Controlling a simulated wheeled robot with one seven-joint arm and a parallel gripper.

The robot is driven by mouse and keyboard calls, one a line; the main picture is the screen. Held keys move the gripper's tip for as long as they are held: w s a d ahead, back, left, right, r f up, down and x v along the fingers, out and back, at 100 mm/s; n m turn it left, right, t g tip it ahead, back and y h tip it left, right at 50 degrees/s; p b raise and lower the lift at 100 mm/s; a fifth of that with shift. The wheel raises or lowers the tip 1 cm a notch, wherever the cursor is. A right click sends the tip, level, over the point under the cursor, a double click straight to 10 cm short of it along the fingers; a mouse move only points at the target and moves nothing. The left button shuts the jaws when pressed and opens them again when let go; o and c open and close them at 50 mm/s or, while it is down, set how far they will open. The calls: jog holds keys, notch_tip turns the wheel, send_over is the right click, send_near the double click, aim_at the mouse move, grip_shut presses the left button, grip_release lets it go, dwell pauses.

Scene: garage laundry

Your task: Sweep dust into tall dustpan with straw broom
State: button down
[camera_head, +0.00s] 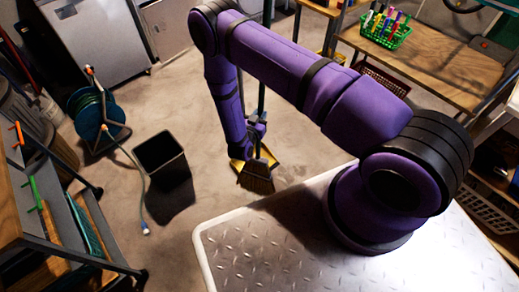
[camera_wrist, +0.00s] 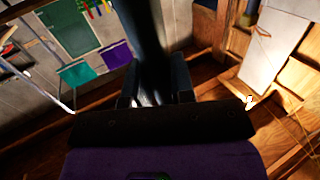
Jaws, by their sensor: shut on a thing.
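The straw broom head (camera_head: 257,181) shows in the head view just past the edge of my metal-topped base, bristles down at floor level. Yellow parts, seemingly the tall dustpan (camera_head: 237,167), show right around and behind the broom head; whether they touch is unclear. A dark upright handle (camera_head: 262,100) rises behind my forearm. My gripper (camera_head: 257,131) is low above the broom head, shut on a dark handle, seemingly the broom's. In the wrist view the thick dark handle (camera_wrist: 150,40) stands between the fingers of my gripper (camera_wrist: 153,88). I cannot make out any dust.
An open black bin (camera_head: 162,160) stands on the floor left of the broom. A hose reel (camera_head: 97,115) with a trailing hose is farther left. A wooden workbench (camera_head: 430,65) with a green basket of markers (camera_head: 385,28) is at upper right. Concrete floor between is clear.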

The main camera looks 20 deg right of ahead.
jog(key=s+a+f+m+g+h, duration=0.4)
jog(key=s+f+m+g, duration=0.1)
jog(key=s+f, duration=0.3)
jog(key=shift+s+f+g, duration=0.15)
jog(key=shift+s+g, duration=0.65)
jog(key=shift+a, duration=0.1)
jog(key=shift+f, duration=3.35)
jog(key=shift+w, duration=0.1)
jog(key=x, duration=1.5)
jog(key=shift+r, duration=0.15)
